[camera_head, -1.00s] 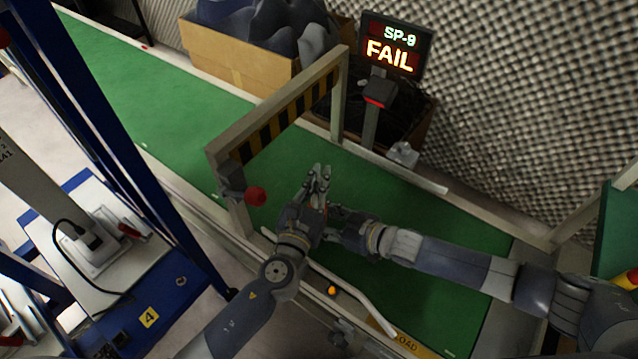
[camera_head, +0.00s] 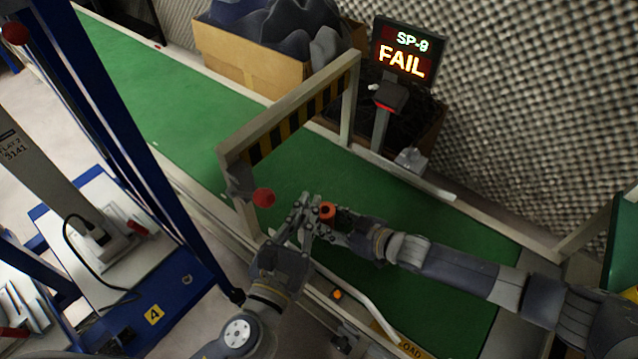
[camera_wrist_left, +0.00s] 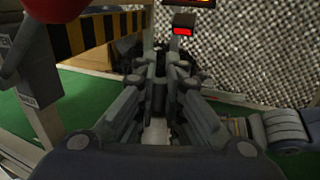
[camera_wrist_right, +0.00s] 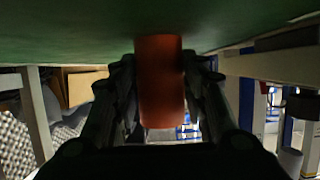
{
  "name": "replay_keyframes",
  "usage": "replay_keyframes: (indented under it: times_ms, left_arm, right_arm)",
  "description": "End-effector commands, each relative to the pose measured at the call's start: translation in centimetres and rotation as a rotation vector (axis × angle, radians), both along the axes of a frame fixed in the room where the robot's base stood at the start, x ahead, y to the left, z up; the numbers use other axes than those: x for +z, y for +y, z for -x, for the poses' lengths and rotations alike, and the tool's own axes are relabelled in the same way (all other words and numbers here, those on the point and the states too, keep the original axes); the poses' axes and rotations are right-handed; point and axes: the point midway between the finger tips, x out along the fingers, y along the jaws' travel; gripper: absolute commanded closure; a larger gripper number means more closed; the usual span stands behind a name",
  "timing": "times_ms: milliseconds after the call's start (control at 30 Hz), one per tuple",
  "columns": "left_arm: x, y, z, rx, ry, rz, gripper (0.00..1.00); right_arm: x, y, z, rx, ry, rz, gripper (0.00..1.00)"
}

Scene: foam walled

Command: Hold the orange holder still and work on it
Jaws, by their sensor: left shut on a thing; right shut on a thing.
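The orange holder (camera_head: 327,210) is held above the green belt. It fills the middle of the right wrist view (camera_wrist_right: 161,82), upright between the fingers. My right gripper (camera_head: 335,220) comes in from the right and is shut on it. My left gripper (camera_head: 306,207) is just left of the holder, with its fingers closed together and pointing up the picture. In the left wrist view, its fingers (camera_wrist_left: 158,80) close around a narrow grey thing (camera_wrist_left: 157,100), mostly hidden, which I cannot identify. The holder does not show clearly in that view.
A striped gate frame (camera_head: 290,115) with a red knob (camera_head: 263,197) stands close to the left gripper. A screen reading FAIL (camera_head: 405,52) stands behind the green belt (camera_head: 450,240). A curved pale rail (camera_head: 370,310) and an orange button (camera_head: 337,295) lie in front.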

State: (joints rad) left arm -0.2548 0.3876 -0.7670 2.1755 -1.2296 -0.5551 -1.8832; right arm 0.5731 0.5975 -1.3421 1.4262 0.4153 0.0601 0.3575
Motion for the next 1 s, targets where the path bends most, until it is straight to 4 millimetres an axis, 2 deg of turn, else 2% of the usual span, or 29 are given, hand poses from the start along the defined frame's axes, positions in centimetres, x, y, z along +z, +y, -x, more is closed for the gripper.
replay_keyframes:
  times_ms: [100, 300, 500, 767, 800, 900, 1000]
  left_arm:
    - [-0.1, 0.8, 2.3, 0.000, 0.003, 0.000, 1.00]
    - [0.0, 1.5, 4.6, 0.001, 0.000, -0.001, 1.00]
    - [0.1, 1.8, 5.5, 0.001, -0.002, 0.002, 1.00]
    - [0.1, 1.8, 5.6, 0.001, -0.002, 0.002, 1.00]
    - [0.1, 1.8, 5.6, 0.001, -0.002, 0.002, 1.00]
    - [0.1, 1.8, 5.6, 0.001, -0.002, 0.002, 1.00]
    - [0.1, 1.8, 5.6, 0.001, -0.002, 0.002, 1.00]
  right_arm:
    - [-0.1, -0.1, 0.0, -0.001, 0.001, 0.002, 0.86]
    - [-0.1, -0.1, 0.0, -0.001, 0.001, 0.002, 0.86]
    - [-0.1, -0.1, 0.0, -0.001, 0.001, 0.002, 0.86]
    - [-0.1, 0.0, 0.0, 0.000, 0.001, 0.002, 0.86]
    - [-0.1, 0.0, 0.0, 0.000, 0.001, 0.002, 0.58]
    - [-0.1, 0.0, 0.0, 0.000, 0.001, 0.001, 0.36]
    - [0.0, 0.0, 0.0, 0.000, 0.001, 0.001, 0.36]
